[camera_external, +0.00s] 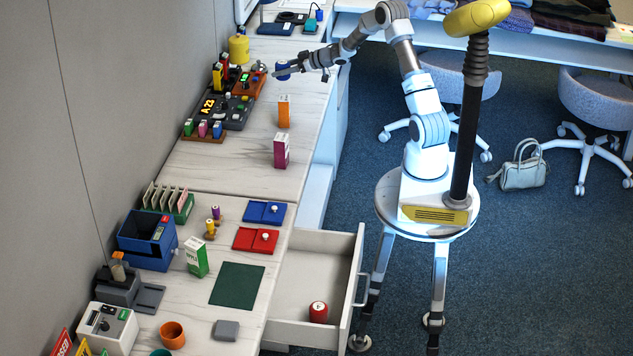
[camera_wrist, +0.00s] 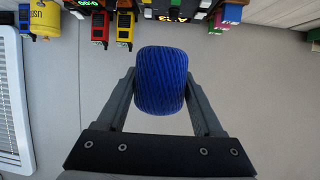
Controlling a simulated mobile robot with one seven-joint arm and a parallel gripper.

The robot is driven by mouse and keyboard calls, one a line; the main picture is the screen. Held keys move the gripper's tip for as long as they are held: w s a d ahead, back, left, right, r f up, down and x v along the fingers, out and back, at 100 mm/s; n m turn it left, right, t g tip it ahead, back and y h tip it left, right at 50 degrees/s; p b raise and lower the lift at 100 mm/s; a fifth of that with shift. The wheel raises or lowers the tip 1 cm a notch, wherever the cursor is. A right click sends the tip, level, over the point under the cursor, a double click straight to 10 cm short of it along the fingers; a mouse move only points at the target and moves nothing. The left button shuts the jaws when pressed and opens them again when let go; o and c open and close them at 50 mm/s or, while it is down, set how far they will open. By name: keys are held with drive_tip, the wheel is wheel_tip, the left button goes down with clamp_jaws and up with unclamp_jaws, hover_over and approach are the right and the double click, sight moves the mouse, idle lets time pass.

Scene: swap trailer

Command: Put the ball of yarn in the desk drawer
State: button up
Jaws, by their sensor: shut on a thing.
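A blue ball of yarn (camera_wrist: 161,80) sits between the two fingers of my gripper (camera_wrist: 160,100) in the wrist view, and the gripper is shut on it. In the outside view my gripper (camera_external: 284,71) holds the blue yarn (camera_external: 282,67) above the far part of the desk, near the control boxes. The desk drawer (camera_external: 345,262) is pulled open at the near right of the desk. A red cylinder with a light mark (camera_external: 318,312) stands inside it near the front; the rest of the visible drawer floor is bare.
An orange carton (camera_external: 284,111) and a magenta carton (camera_external: 281,150) stand on the desk between my gripper and the drawer. A blue case (camera_external: 264,212), a red case (camera_external: 256,240) and a green mat (camera_external: 237,284) lie left of the drawer. A yellow canister (camera_external: 239,49) stands by the wall.

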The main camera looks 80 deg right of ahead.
drive_tip(key=s+d+f+m+b, duration=0.1)
drive_tip(key=s+d+f, duration=0.2)
drive_tip(key=d, duration=0.3)
drive_tip(key=s+d+f, duration=0.3)
drive_tip(key=d, duration=0.2)
drive_tip(key=b, duration=0.3)
hover_over(274, 108)
drive_tip(key=shift+h, duration=0.4)
drive_tip(key=f, duration=0.7)
drive_tip(key=shift+d, duration=0.2)
drive_tip(key=shift+f+b, duration=0.6)
drive_tip(key=shift+f, duration=1.3)
drive_tip(key=shift+f, duration=0.2)
drive_tip(key=o, duration=1.3)
drive_tip(key=shift+o, duration=0.2)
